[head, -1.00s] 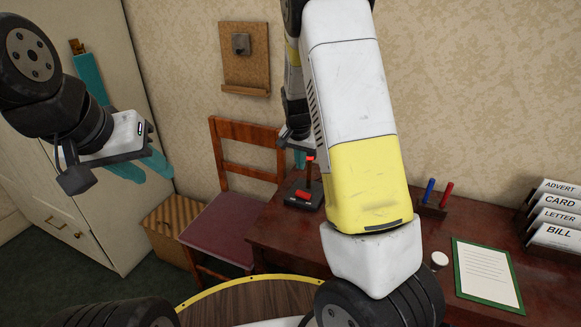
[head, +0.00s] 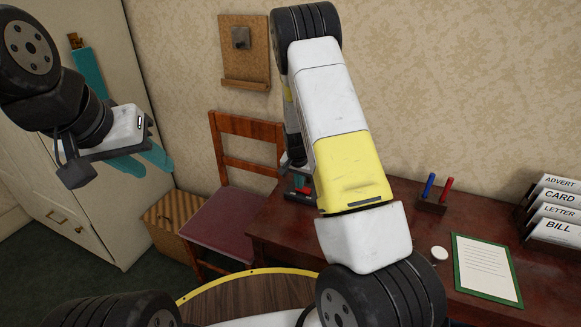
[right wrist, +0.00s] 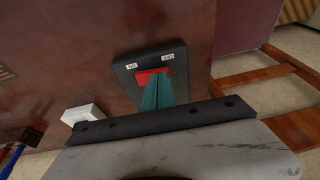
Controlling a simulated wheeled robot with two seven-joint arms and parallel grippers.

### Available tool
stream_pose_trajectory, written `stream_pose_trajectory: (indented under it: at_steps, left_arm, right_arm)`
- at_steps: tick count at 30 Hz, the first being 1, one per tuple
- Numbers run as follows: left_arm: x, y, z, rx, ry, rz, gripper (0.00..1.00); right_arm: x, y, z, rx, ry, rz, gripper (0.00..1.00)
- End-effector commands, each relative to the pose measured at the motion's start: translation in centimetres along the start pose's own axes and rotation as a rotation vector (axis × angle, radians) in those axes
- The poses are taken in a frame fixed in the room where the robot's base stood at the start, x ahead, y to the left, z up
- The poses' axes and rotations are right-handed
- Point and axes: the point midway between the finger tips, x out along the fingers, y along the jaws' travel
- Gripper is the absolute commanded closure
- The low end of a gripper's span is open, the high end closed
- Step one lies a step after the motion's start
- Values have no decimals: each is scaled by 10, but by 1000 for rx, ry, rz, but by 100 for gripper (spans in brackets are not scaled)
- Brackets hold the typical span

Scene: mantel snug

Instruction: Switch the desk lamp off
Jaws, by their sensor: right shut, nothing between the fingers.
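A dark switch base (right wrist: 122,66) with two small white labels and a red part (right wrist: 150,76) lies on the desk in the right wrist view. The label text is too small to read surely. My right gripper (right wrist: 160,92) is shut and empty, its teal fingers right at the red part; I cannot tell whether they touch. In the head view the right gripper (head: 297,181) and the switch are mostly hidden behind my right arm. My left gripper (head: 143,164) is open and empty in the air at the left. I see no lamp itself.
The brown desk (head: 400,215) holds a pen stand (head: 430,204), a small white round object (head: 439,253), a green-edged note (head: 484,267) and a letter rack (head: 560,220). A chair (head: 225,225) stands left of the desk. A white block (right wrist: 82,114) is near the switch.

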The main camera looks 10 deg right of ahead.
Motion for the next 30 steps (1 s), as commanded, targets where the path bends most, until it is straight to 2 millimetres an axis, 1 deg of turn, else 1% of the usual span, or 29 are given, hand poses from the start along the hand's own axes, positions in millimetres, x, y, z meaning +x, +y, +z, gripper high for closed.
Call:
stream_pose_trajectory:
  at_steps: [7,12,20,30]
  left_arm:
    - [0,0,0,0,0,0,64]
    - [0,0,0,0,0,0,64]
    - [0,0,0,0,0,0,64]
    - [0,0,0,0,0,0,64]
  right_arm:
    - [0,-1,0,-3,-1,4,100]
    - [7,-5,3,-25,-4,67,100]
    - [7,-2,3,-18,-7,66,100]
    - [4,12,2,-18,-8,69,100]
